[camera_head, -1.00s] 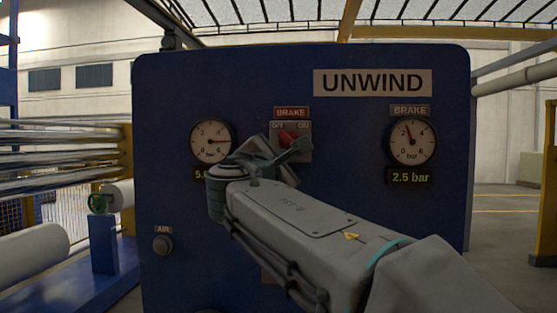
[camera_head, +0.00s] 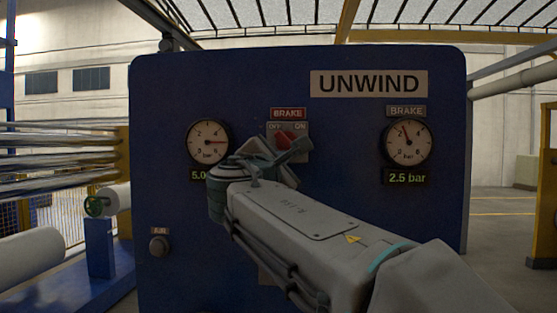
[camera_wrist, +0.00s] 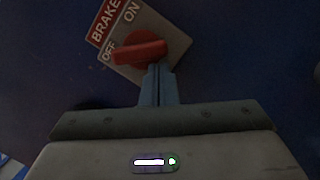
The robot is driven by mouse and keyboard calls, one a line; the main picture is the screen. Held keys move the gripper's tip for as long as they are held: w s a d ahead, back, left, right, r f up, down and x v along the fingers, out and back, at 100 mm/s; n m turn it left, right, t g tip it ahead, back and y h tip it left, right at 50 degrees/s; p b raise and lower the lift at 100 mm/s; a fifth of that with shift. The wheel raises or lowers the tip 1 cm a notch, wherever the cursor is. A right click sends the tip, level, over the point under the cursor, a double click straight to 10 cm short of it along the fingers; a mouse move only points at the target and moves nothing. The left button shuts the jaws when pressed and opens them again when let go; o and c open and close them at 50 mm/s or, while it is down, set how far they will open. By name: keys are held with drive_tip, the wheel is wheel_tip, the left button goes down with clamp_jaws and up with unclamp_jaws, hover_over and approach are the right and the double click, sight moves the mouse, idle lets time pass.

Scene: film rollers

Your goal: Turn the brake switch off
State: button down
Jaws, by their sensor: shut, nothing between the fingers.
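The brake switch is a red knob with a bar handle (camera_wrist: 140,50) on a grey plate (camera_wrist: 172,40) marked OFF and ON, under a red BRAKE label. In the wrist view the bar lies slanted across the plate, one end toward the OFF mark. The switch also shows in the head view (camera_head: 284,138), partly hidden below by my gripper. My gripper (camera_wrist: 157,70) is shut and empty. Its fingertips are at the plate, right beside the bar's end away from OFF; I cannot tell whether they touch it.
The switch is on a blue UNWIND panel (camera_head: 200,85). A gauge (camera_head: 208,141) is at left, and another gauge (camera_head: 407,142), reading 2.5 bar, is at right. An AIR button (camera_head: 159,245) is lower left. Rollers (camera_head: 60,160) stand left of the panel.

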drive_tip(key=s+a+f+b, duration=0.4)
drive_tip(key=s+a, duration=0.2)
drive_tip(key=s, duration=0.2)
drive_tip(key=shift+s+a+f, duration=0.2)
drive_tip(key=shift+s+f, duration=0.1)
idle(0.3)
